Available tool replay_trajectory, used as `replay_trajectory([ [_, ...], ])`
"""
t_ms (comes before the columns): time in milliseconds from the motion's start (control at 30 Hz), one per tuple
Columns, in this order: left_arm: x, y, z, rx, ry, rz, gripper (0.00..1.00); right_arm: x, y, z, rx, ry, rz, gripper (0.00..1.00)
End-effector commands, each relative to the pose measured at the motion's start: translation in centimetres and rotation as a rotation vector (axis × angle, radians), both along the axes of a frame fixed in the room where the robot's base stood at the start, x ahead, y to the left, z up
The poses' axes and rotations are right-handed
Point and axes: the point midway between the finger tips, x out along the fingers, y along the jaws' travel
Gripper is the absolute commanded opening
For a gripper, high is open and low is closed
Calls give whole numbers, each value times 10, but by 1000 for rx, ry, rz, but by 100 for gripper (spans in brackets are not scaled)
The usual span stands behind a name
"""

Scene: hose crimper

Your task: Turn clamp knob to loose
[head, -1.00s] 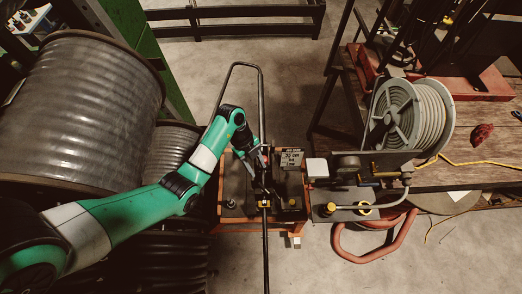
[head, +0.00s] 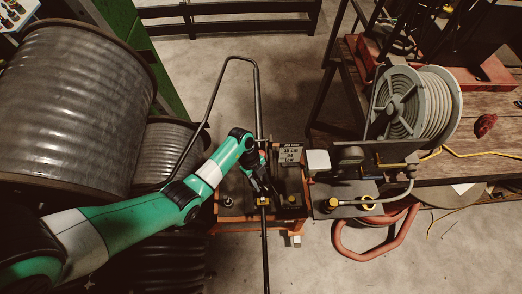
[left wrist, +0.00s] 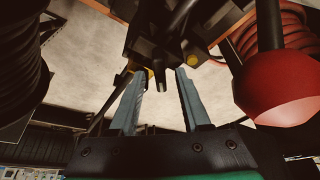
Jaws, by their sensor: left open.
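The crimper bench (head: 233,205) stands in the middle of the head view, with a black rod along it. A yellow knob (head: 264,201) sits on the rod and another yellow knob (head: 291,199) is just right of it; I cannot tell which is the clamp knob. My left gripper (head: 261,188) is just behind the knob on the rod. One yellow knob (left wrist: 193,61) shows beyond the right finger; another yellow part is mostly hidden behind the left finger. My right gripper is not in view.
A large red ball handle (left wrist: 283,92) hangs close at the right of the left wrist view. A small sign (head: 290,154) stands behind the knobs. Hose spools (head: 80,110) fill the left, a hose reel (head: 415,105) the right.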

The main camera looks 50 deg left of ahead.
Motion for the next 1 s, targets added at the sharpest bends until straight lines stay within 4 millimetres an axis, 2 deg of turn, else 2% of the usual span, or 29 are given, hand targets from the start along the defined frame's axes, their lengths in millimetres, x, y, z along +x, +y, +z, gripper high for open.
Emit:
replay_trajectory([
  [133,0,0,1,0,0,0,48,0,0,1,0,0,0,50],
  [167,0,0,1,0,0,0,44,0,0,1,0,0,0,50],
  [400,0,0,1,0,0,0,1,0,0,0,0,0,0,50],
  [767,0,0,1,-1,0,4,0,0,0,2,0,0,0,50],
  [1000,-1,0,5,-2,2,63,0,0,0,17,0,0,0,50],
])
